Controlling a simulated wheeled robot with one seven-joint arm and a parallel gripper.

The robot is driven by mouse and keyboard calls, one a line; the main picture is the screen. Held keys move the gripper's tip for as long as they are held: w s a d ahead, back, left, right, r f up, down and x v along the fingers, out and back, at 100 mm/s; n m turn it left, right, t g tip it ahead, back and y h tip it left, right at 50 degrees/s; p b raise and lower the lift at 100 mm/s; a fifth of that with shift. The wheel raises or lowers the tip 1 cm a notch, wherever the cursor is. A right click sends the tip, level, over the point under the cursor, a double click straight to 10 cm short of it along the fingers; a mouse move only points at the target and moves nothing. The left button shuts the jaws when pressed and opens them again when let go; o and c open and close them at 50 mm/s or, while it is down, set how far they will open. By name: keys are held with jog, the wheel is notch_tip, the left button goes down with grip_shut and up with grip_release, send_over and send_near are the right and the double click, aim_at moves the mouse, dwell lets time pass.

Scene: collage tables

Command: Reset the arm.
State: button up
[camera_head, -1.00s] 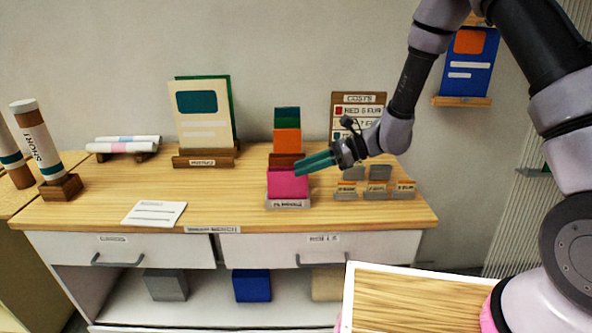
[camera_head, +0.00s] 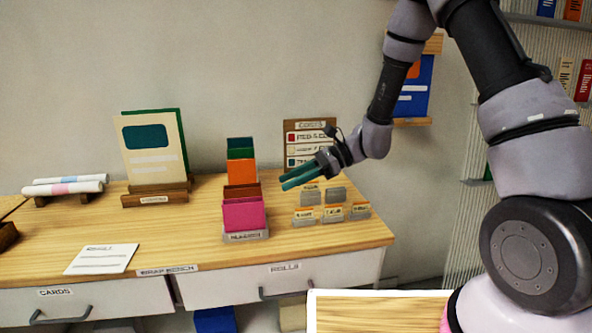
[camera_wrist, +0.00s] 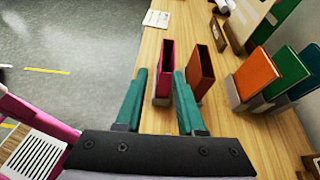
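My gripper (camera_head: 284,184) is in the air above the wooden desk, to the right of the pink holder (camera_head: 243,216). Its two teal fingers are apart with nothing between them. In the wrist view my gripper (camera_wrist: 160,74) is open, and the pink holder (camera_wrist: 164,82) shows beyond the gap between the fingertips, apart from them. My arm comes down from the upper right of the head view.
Behind the pink holder stand orange (camera_head: 241,171) and green (camera_head: 240,147) holders. Small grey card stands (camera_head: 332,213) sit below my gripper. A price board (camera_head: 310,130) and a poster stand (camera_head: 155,197) are at the back. A white card (camera_head: 101,259) lies front left.

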jog(key=s+d+r+n+t+h, duration=0.3)
jog(key=s+d+r, duration=0.1)
jog(key=d+r, duration=0.4)
jog(key=s+d+r+n+t+h, duration=0.4)
jog(key=d+r, duration=0.4)
jog(key=d, duration=0.3)
jog(key=s+d+r+n+t+h, duration=0.3)
jog(key=s+d+r+h, duration=0.1)
jog(key=d+r, duration=0.5)
jog(key=shift+s+d, duration=0.65)
jog(key=shift+s, duration=0.05)
jog(key=shift+r, duration=0.1)
